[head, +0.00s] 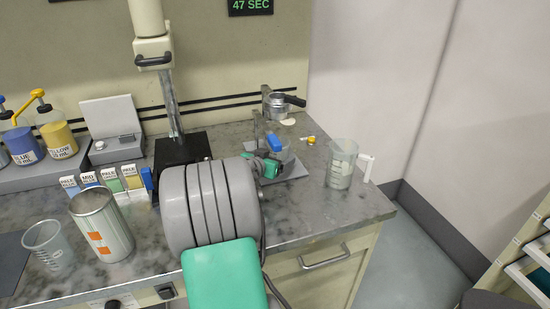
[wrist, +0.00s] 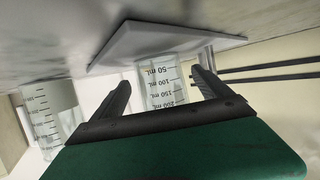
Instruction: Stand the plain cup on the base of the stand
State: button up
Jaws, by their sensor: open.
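A clear plain cup with mL marks (wrist: 160,88) stands on the stand's flat grey base, seen upside down in the wrist view (wrist: 150,42) and from above in the head view (head: 294,172). Its low marks are by the plate, so the cup is upright. My gripper (wrist: 162,82) is open, one finger on each side of the cup; I cannot tell whether they touch it. In the head view my gripper (head: 277,162) and arm hide part of the cup and base. The stand has a blue part (head: 273,142) above the base.
A clear pitcher with a white handle (head: 340,165) stands right of the base, near the counter's edge. A metal can (head: 102,225) and another clear cup (head: 48,246) stand at left, with coloured bottles (head: 58,138) behind.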

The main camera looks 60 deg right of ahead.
jog(key=v, duration=1.2)
jog(key=shift+r+b, duration=0.15)
jog(key=shift+b, duration=0.15)
